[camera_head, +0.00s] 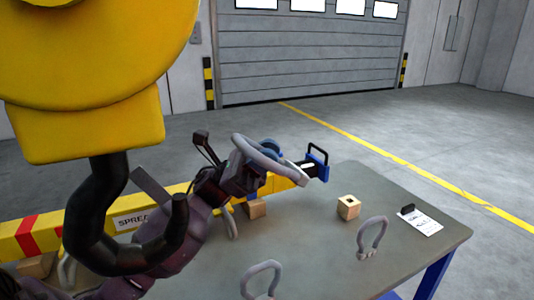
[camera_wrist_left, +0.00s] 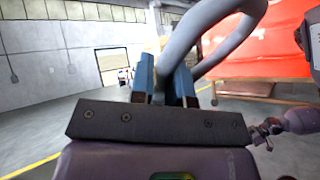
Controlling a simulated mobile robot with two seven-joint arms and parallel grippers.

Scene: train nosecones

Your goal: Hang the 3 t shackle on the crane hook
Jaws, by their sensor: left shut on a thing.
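The crane hook (camera_head: 92,225) is black and hangs from a yellow block at the left of the head view, with its tip (camera_head: 180,210) pointing up. My left gripper (camera_head: 268,150) is shut on a grey shackle (camera_head: 258,158), right of the hook and apart from it. The shackle's bow also shows large between the blue fingers in the left wrist view (camera_wrist_left: 185,45). No size marking on it is readable. My left arm passes behind the hook. In the left wrist view, what seems to be my right gripper (camera_wrist_left: 264,132) shows small at the right edge; its jaws are unclear.
The table holds more grey shackles (camera_head: 372,238), (camera_head: 260,280), wooden blocks (camera_head: 348,208), (camera_head: 256,208) and a white paper (camera_head: 420,222). A yellow spreader beam (camera_head: 90,222) lies along the back. The yellow hook block (camera_head: 90,120) fills the upper left. The table's right part has free room.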

